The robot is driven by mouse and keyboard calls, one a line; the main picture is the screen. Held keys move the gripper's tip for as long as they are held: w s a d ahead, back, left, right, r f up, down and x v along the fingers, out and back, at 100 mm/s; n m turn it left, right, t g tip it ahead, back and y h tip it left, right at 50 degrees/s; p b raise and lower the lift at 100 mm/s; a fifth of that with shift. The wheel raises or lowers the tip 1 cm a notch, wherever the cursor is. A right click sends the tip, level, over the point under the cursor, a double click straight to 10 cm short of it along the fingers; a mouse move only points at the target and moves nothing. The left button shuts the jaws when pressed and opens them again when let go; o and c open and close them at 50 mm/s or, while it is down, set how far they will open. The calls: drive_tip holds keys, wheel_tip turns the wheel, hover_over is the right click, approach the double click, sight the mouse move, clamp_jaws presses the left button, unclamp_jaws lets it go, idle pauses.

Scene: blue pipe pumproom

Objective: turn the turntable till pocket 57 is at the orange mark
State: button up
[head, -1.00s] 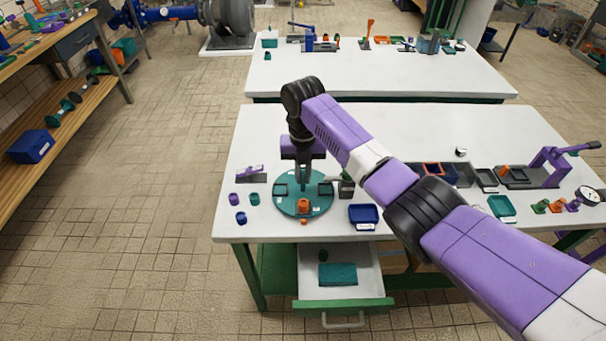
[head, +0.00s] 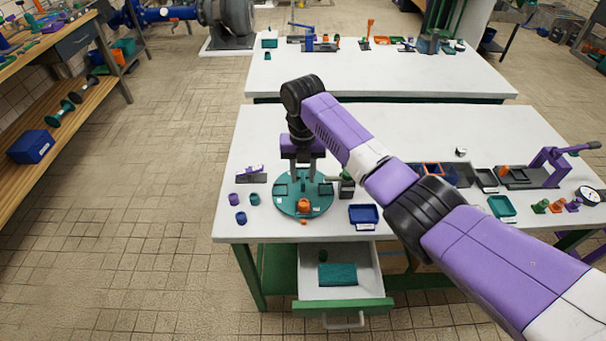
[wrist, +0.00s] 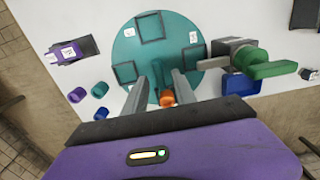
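The turntable (head: 322,197) is a round teal plate near the front left of the table, with dark square pocket frames and small white labels; it also shows in the wrist view (wrist: 178,55). The label numbers are too small to read. An orange piece (head: 303,204) stands on its front part. A small orange spot (head: 303,221), perhaps the mark, lies at its front edge. My gripper (head: 304,180) points down over the plate. In the wrist view its two fingers (wrist: 160,88) are apart, with the orange piece (wrist: 168,98) visible between them; contact cannot be told.
A dark block with a green handle (head: 347,182) stands close at the turntable's right. A blue tray (head: 364,215) is right of it. Small purple (head: 234,199) and blue (head: 241,217) cups and a grey-purple fixture (head: 251,176) are left. An open drawer (head: 341,304) juts out below.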

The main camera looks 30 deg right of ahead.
sight(303, 178)
wheel_tip(303, 178, up, 7)
drive_tip(key=shift+r+b, duration=0.2)
drive_tip(key=shift+b, duration=0.2)
idle(0.4)
